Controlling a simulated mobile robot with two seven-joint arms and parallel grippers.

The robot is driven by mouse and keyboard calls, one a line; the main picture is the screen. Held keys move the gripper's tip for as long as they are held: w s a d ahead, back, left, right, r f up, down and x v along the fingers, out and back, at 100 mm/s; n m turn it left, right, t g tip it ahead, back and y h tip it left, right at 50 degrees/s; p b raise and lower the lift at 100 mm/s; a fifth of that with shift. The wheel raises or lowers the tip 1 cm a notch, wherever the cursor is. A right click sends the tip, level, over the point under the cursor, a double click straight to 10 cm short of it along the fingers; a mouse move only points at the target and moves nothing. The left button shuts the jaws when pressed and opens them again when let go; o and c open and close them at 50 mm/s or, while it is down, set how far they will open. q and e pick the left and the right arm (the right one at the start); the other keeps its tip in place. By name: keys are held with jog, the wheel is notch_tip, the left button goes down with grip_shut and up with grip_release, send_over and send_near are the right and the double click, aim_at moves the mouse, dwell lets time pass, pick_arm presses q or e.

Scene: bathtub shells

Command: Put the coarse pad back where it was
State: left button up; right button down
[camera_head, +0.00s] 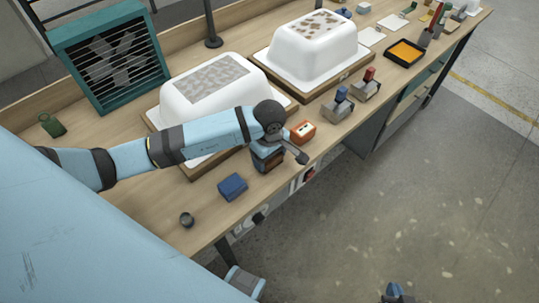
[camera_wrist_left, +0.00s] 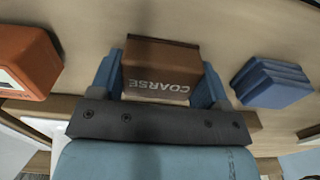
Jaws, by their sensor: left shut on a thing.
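The coarse pad is a brown block with "COARSE" in white letters in the left wrist view (camera_wrist_left: 160,72). It is upside down in that picture and sits between the two blue fingers of my left gripper (camera_wrist_left: 160,82), which is shut on it. In the head view the pad (camera_head: 270,163) is small and partly hidden by my left gripper (camera_head: 266,158), near the front edge of the bench. I cannot tell whether the pad touches the bench top. My right gripper (camera_head: 397,293) is only partly in view at the bottom edge, and its fingers are unclear.
An orange box (camera_head: 302,131) stands to the right of the pad, and a blue block (camera_head: 232,186) lies to its left. Two white tub shells (camera_head: 210,88) (camera_head: 312,50) stand behind on wooden boards. A small dark round thing (camera_head: 187,219) lies further left on the bench.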

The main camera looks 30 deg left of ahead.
pick_arm(q)
jog(key=shift+f, duration=0.1)
jog(key=o, duration=0.9)
jog(key=shift+r, duration=0.3)
notch_tip(320, 180, up, 12)
jog(key=shift+f, duration=0.15)
